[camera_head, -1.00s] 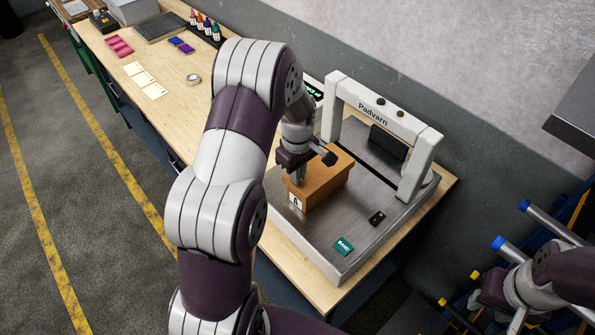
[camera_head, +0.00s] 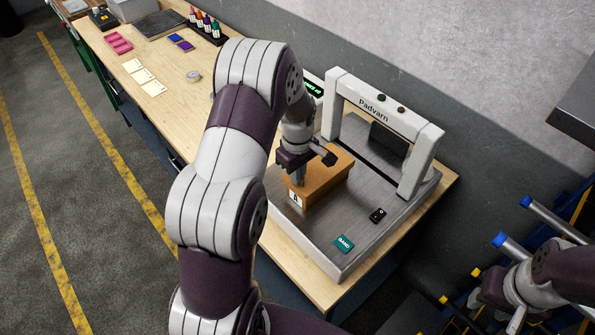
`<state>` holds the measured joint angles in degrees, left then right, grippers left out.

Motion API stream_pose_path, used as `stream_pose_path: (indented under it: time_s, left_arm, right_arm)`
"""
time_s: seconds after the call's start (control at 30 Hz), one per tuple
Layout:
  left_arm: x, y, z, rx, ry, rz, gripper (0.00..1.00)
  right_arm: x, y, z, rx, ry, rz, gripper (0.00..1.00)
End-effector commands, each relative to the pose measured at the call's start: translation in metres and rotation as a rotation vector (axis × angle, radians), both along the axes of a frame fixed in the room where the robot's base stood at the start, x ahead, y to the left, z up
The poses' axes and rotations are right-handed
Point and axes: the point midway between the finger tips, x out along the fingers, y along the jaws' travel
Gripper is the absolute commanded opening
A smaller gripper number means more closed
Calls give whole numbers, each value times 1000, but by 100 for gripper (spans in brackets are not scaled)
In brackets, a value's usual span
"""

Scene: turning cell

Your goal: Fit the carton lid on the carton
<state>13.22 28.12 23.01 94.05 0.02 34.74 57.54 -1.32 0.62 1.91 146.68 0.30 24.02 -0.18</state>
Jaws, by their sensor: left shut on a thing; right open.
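The carton (camera_head: 328,185) is a brown box with a white label marked "A" on its near end. It sits on the steel bed (camera_head: 335,235) of the Padvarn machine. My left gripper (camera_head: 298,178) is over the carton's near left part, pointing down. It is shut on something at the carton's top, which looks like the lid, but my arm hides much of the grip. I cannot tell the lid apart from the carton or whether it is seated. My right gripper (camera_head: 515,320) is at the lower right, away from the carton, open and partly cut off by the frame.
The white Padvarn arch (camera_head: 377,107) stands over the bed behind the carton. A teal "BAND" tag (camera_head: 343,243) and a small black block (camera_head: 377,215) lie on the bed. Cards (camera_head: 145,78) and a tape roll (camera_head: 193,76) lie on the bench. Blue-capped bars (camera_head: 515,250) stand at right.

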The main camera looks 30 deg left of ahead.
Motion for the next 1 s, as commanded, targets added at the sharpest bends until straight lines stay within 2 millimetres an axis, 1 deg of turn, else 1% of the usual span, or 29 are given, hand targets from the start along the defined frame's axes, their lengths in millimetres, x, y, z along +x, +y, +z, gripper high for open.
stream_pose_path:
  time_s: [0.1, 0.93, 0.97, 1.0]
  left_arm:
    - [0, 0, -3, 0, 0, 0, 0]
    - [0, 0, -5, 0, 0, 0, 0]
    - [0, 0, -5, 0, 0, 0, 15]
    - [0, 0, -5, 0, 0, 0, 28]
  right_arm:
    - [0, 0, -2, 0, 0, 0, 43]
    - [0, 0, -1, 0, 0, 0, 43]
    - [0, 0, -1, 0, 0, 0, 43]
    - [0, 0, -1, 0, 0, 0, 43]
